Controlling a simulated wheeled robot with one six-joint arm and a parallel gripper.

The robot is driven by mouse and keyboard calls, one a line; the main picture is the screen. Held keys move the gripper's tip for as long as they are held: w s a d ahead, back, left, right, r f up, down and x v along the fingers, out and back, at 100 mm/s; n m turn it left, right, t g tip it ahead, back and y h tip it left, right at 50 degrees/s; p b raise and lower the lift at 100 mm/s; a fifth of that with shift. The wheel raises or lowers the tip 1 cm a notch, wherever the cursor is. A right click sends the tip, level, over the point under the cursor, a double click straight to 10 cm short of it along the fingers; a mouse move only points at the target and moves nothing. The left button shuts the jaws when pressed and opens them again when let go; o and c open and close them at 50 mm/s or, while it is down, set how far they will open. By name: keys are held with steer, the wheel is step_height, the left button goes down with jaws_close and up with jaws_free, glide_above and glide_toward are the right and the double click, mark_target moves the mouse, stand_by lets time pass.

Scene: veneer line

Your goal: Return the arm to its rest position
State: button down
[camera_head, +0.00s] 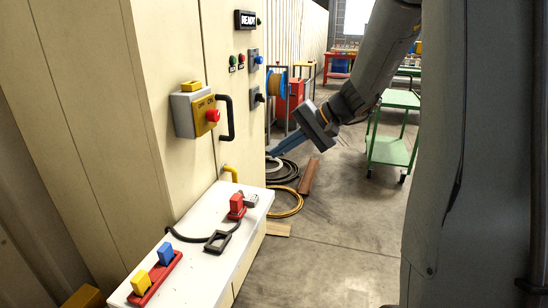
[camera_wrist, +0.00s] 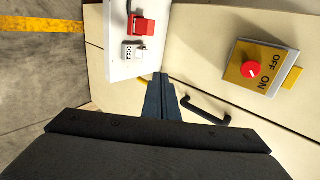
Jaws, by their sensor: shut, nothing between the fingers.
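My gripper (camera_head: 270,153) is up in free air, right of the cream cabinet's handle, with its blue-grey fingers pointing left and down. In the wrist view my gripper (camera_wrist: 160,76) has its two fingers together with nothing between them. My arm (camera_head: 375,60) slants from the upper right down to the gripper. No object hangs from the fingers.
The cream cabinet (camera_head: 100,70) carries a yellow switch box (camera_wrist: 262,68) with a red knob and a black handle (camera_wrist: 205,110). A white shelf (camera_head: 200,268) bears a red block (camera_head: 237,206) and a red rack (camera_head: 157,280).

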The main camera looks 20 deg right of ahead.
stand_by(0.4)
steer(key=s+a+f+n+g+h, duration=0.2)
steer(key=s+f, duration=0.4)
steer(key=s, duration=0.5)
steer(key=s+a+f+n+g+h, duration=0.2)
steer(key=s+f+n+h, duration=0.3)
steer(key=s, duration=0.6)
steer(key=shift+a+f+h, duration=0.45)
steer(key=shift+f+h, duration=0.05)
steer(key=shift+f, duration=0.5)
steer(key=shift+w, duration=0.1)
